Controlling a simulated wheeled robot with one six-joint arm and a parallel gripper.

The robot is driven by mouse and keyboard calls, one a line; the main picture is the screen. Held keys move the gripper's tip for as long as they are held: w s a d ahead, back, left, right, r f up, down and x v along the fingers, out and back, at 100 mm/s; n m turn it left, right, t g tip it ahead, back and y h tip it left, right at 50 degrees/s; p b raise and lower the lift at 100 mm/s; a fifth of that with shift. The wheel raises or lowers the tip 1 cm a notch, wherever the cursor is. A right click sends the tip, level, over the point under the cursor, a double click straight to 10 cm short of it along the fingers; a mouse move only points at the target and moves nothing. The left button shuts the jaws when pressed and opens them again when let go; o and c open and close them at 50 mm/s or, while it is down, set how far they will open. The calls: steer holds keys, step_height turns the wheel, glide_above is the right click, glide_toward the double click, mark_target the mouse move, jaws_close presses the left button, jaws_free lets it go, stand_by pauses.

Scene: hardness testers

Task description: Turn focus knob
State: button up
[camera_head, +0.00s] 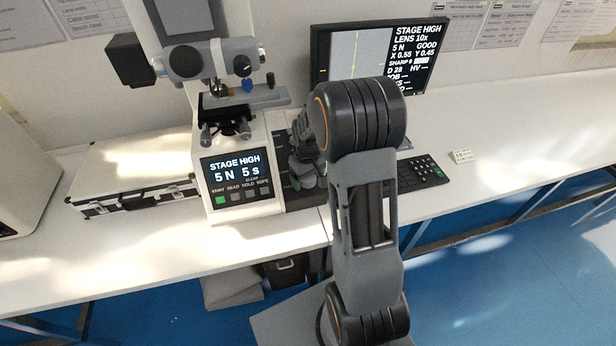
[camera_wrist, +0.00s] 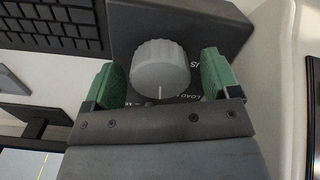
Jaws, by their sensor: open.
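A grey ribbed round knob (camera_wrist: 160,68) with a white index line stands on a dark panel (camera_wrist: 206,20) in the wrist view. Partly hidden white lettering, including "LOAD", lies beside it. My gripper (camera_wrist: 161,76) is open, with one green-padded finger on each side of the knob. Gaps show between the pads and the knob, so it is not gripped. In the head view, the hardness tester (camera_head: 239,215) stands left of my arm, with its screen reading "STAGE HIGH, 5 N, 5 s". My arm hides the knob there.
A monitor (camera_head: 355,62) stands behind my arm and shows "SHARP 8". A keyboard (camera_head: 425,172) lies right of my arm and also shows beside the panel in the wrist view (camera_wrist: 55,25). A case (camera_head: 150,180) lies left of the tester. The bench's right side is mostly clear.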

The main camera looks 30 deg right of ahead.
step_height(320, 180, up, 14)
stand_by(0.6)
steer(key=shift+f, duration=0.1)
stand_by(1.9)
